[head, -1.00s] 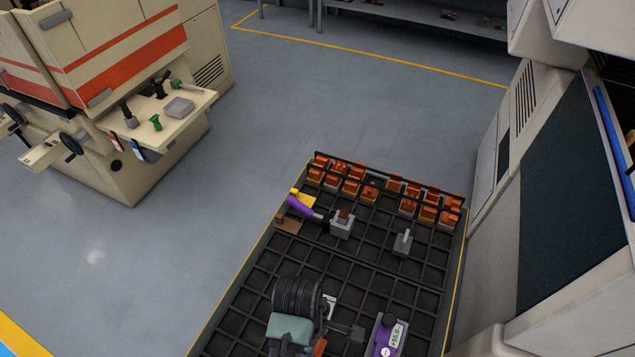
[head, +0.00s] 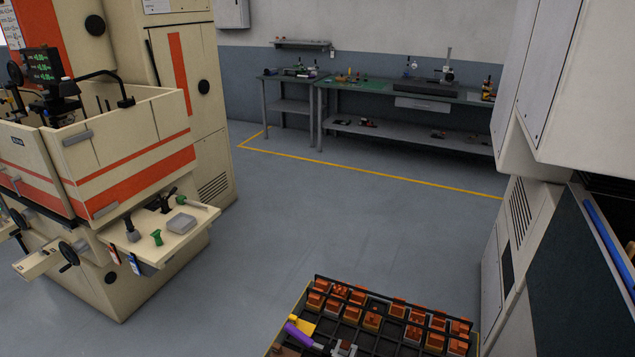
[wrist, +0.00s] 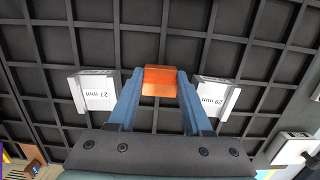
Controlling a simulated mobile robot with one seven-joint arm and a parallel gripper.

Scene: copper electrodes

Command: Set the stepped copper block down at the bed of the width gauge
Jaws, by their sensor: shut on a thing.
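The stepped copper block (wrist: 162,76) is orange and sits between the two blue fingers of my gripper (wrist: 160,88) in the wrist view. The gripper is shut on it, and the black grid of the tray (wrist: 150,12) lies below. The block's lower part is hidden by the fingers and the mount. My gripper is out of the head view. I cannot pick out the width gauge for sure in either current view.
Pale blocks marked 27 mm (wrist: 97,93) and 29 mm (wrist: 214,97) flank the fingers. A workbench (head: 400,96) stands at the back, machines left (head: 110,180) and right (head: 570,90). Open floor (head: 350,220) lies between.

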